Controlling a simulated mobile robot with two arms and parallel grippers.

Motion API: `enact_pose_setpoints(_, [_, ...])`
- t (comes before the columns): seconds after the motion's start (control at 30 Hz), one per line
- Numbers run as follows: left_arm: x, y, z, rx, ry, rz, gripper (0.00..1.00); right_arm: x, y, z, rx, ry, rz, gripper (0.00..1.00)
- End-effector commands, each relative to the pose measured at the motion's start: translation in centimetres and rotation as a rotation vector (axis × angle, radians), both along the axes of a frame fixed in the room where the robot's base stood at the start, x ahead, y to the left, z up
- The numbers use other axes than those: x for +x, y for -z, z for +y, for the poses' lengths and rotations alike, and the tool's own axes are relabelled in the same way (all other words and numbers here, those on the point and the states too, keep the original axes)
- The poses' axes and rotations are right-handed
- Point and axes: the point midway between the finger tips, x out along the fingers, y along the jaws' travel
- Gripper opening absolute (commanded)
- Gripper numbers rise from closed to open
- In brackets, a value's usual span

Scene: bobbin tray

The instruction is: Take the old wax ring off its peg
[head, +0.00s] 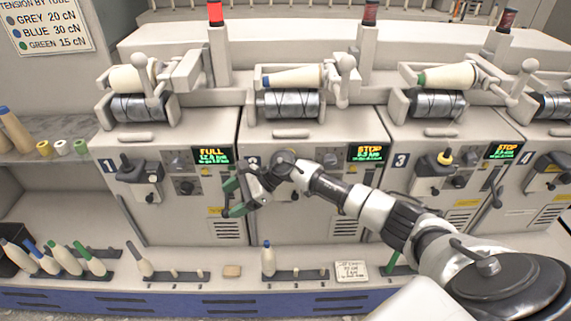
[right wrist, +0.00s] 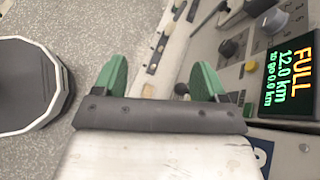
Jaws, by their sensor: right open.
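A yellow ring (head: 445,158) sits on the holder on the front of unit 3; it is the only ring I can make out on a machine. The holder of unit 1 (head: 130,170) shows a dark knob-like top, and I cannot tell a ring there. The middle of unit 2's front is hidden behind my right arm. My right gripper (head: 233,197) is open and empty in front of units 1 and 2, pointing left. Its green fingers are spread in the right wrist view (right wrist: 160,80). My left gripper is not in view.
Bobbins (head: 90,259) lean at the lower left. A FULL display (head: 214,156) is on unit 1 and also in the right wrist view (right wrist: 288,80). A grey bin-like object (right wrist: 30,85) stands on the floor.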

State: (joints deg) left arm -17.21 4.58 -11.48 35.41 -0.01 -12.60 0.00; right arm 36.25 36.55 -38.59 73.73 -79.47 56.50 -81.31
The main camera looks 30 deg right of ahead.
Motion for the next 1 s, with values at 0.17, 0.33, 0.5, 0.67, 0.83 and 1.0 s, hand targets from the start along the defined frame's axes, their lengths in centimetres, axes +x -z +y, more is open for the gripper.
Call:
enact_pose_setpoints(0.17, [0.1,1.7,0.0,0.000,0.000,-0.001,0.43,0.0,-7.4,-7.3,-0.774,-0.598,-0.440,0.72])
enact_pose_setpoints(0.33, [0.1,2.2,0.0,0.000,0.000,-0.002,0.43,-0.7,-12.9,-13.6,-1.242,-0.915,-0.512,0.72])
enact_pose_setpoints(0.5, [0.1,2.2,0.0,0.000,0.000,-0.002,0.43,-1.1,-14.7,-15.9,-1.396,-1.017,-0.491,0.72])
enact_pose_setpoints(0.67, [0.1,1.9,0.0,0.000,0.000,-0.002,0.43,-0.3,-12.4,-16.3,-1.398,-1.024,-0.488,0.72])
enact_pose_setpoints(0.83, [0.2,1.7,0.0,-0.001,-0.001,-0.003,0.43,0.5,-10.5,-16.6,-1.397,-1.019,-0.492,0.72])
enact_pose_setpoints(1.0, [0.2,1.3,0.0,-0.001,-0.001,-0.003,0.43,0.9,-9.3,-16.9,-1.397,-1.019,-0.492,0.72])
